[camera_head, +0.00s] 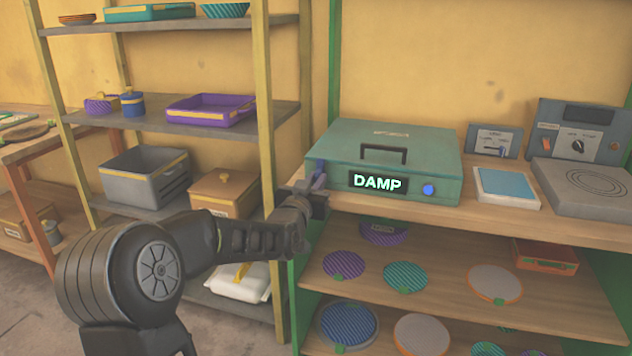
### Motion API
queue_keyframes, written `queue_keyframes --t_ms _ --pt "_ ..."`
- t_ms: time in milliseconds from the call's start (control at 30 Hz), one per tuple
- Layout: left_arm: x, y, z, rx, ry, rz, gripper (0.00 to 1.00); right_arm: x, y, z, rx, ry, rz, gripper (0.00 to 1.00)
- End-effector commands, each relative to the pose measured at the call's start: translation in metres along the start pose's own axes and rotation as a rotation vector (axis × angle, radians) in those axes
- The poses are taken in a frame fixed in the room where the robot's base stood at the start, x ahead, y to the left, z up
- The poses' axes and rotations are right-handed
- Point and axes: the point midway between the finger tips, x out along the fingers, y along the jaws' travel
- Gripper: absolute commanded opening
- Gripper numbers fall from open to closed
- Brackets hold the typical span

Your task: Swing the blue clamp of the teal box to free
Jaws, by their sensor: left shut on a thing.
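The teal box (430,151) sits on the wooden bench top with its lid down and a black handle on top. Its front carries a dark display reading "DAMP" and a blue knob (428,189). The blue clamp (319,167) is at the box's left front corner, standing roughly upright and partly hidden by my gripper. My left gripper (317,190) is at that corner, shut on the blue clamp. My right gripper does not show.
Right of the box stand a small switch panel (494,141), a pale pad with a blue top (506,186), and a grey unit with a round plate (590,185). Lower shelves hold several round plates. A shelf rack (180,115) with trays and bins stands left, close behind my arm.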

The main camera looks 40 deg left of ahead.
Motion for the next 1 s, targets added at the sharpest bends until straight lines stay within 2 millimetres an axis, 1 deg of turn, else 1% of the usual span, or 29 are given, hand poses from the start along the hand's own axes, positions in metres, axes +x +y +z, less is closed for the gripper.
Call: queue_keyframes --t_ms 367,567,767,1000 --pt "0.000 0.000 0.001 -0.006 0.000 0.000 0.00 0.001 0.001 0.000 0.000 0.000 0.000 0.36" --pt "0.000 0.000 0.002 -0.046 0.000 0.001 0.00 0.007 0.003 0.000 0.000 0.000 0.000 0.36" --pt "0.000 0.000 0.004 -0.142 0.001 0.001 0.00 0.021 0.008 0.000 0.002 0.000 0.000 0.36" --pt "0.000 -0.001 0.006 -0.329 0.002 0.001 0.00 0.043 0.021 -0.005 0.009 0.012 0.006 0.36"
